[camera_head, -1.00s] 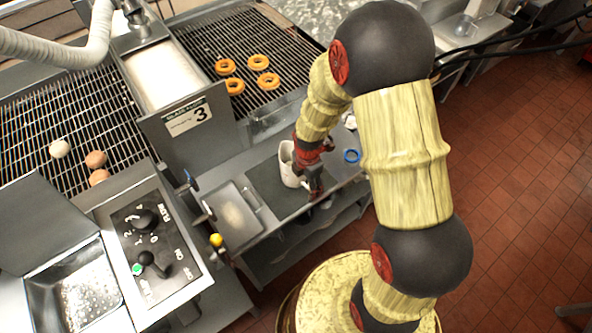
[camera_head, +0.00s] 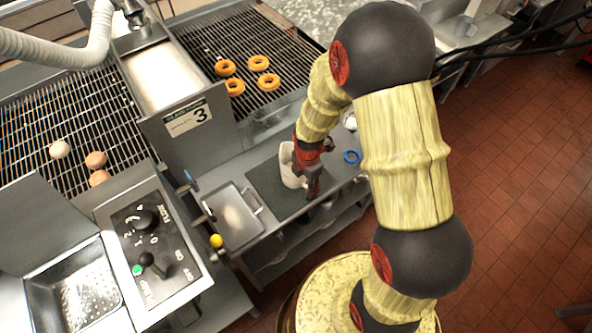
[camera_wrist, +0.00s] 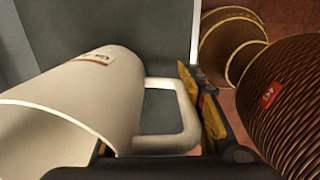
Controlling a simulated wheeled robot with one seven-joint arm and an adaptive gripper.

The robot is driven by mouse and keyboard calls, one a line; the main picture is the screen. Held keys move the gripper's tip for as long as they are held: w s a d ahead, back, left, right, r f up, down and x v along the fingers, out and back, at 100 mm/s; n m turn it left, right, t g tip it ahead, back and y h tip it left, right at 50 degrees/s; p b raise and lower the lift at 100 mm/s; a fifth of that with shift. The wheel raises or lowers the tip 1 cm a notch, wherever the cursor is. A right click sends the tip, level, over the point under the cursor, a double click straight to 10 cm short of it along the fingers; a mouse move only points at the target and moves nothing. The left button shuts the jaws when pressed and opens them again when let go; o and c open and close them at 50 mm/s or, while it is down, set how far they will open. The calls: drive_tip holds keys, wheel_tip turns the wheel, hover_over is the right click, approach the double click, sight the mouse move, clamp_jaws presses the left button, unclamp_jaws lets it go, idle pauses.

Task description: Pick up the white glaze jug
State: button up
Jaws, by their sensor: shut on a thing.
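The white glaze jug (camera_head: 287,166) stands on a dark mat on the steel shelf in the head view. In the wrist view the jug (camera_wrist: 90,88) fills the left side, with its open mouth at lower left, a small red-marked label and its loop handle (camera_wrist: 168,142) on the right. My gripper (camera_head: 311,178) is at the jug's right, on the handle side. In the wrist view a yellow-padded finger (camera_wrist: 200,98) is against the right of the handle. The other finger is mostly hidden behind the jug. My gripper is shut on the jug, seemingly by its handle.
A steel pan (camera_head: 232,222) is left of the dark mat (camera_head: 268,187). A blue ring (camera_head: 352,157) lies to the right. A steel housing marked 3 (camera_head: 190,121) rises behind. Several donuts (camera_head: 262,62) lie on the rack beyond. Open red tile floor is to the right.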

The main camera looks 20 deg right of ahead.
drive_tip(key=shift+s, duration=0.15)
clamp_jaws()
drive_tip(key=shift+r, duration=0.1)
drive_tip(key=shift+r, duration=0.7)
drive_tip(key=s+a+r+p, duration=0.2)
drive_tip(key=s+r, duration=0.3)
drive_tip(key=s, duration=0.1)
drive_tip(key=s+a+r+p, duration=0.2)
drive_tip(key=s+a+r, duration=0.1)
drive_tip(key=s+r, duration=0.3)
drive_tip(key=shift+s+a+r, duration=0.2)
drive_tip(key=shift+s+a, duration=0.05)
drive_tip(key=shift+a, duration=0.1)
idle(2.9)
